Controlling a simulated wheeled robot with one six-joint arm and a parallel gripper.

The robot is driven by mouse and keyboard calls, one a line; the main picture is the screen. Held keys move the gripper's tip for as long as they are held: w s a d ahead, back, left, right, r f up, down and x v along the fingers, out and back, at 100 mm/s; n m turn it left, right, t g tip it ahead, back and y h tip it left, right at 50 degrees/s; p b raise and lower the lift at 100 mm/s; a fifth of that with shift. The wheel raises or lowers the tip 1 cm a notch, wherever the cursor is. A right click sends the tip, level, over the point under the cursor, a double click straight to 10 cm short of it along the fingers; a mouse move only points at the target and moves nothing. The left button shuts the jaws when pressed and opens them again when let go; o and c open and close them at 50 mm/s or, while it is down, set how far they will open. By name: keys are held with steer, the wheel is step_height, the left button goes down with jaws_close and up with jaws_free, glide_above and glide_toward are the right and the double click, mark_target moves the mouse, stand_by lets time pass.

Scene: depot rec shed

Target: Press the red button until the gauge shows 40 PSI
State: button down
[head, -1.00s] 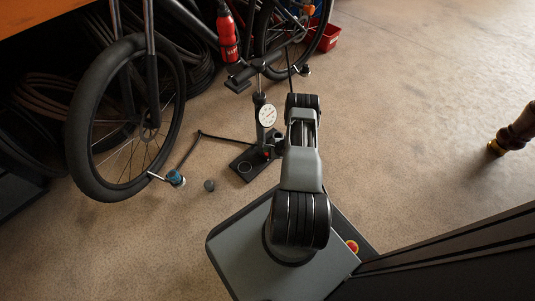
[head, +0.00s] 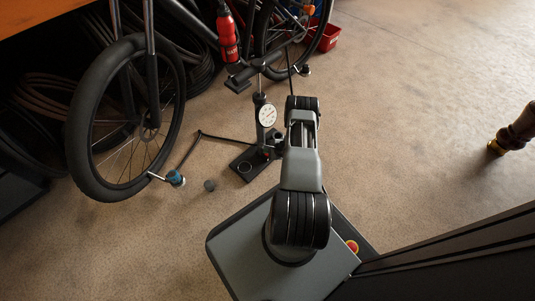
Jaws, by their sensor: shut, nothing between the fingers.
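A black floor pump (head: 262,100) stands upright on the floor, with a round white gauge (head: 267,115) on its barrel. The gauge's needle and numbers are too small to read. Its dark foot plate (head: 244,166) lies below the gauge. My gripper (head: 269,149) is shut and empty, low beside the pump barrel at the foot plate's right part. The red button is hidden or too dark to make out there. Whether my fingers touch it, I cannot tell. A black hose (head: 212,137) runs from the pump to a blue-tipped valve head (head: 175,178) at the front wheel.
A bicycle with a black front wheel (head: 170,110) and a red bottle (head: 228,38) stands behind the pump. A red crate (head: 330,38) stands at the back.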

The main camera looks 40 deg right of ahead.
steer(key=shift+f, duration=0.5)
stand_by(0.3)
steer(key=shift+r, duration=0.15)
steer(key=shift+r+p, duration=0.65)
steer(key=shift+r, duration=0.15)
steer(key=shift+r+p, duration=1.95)
steer(key=shift+r, duration=0.6)
steer(key=shift+s, duration=0.1)
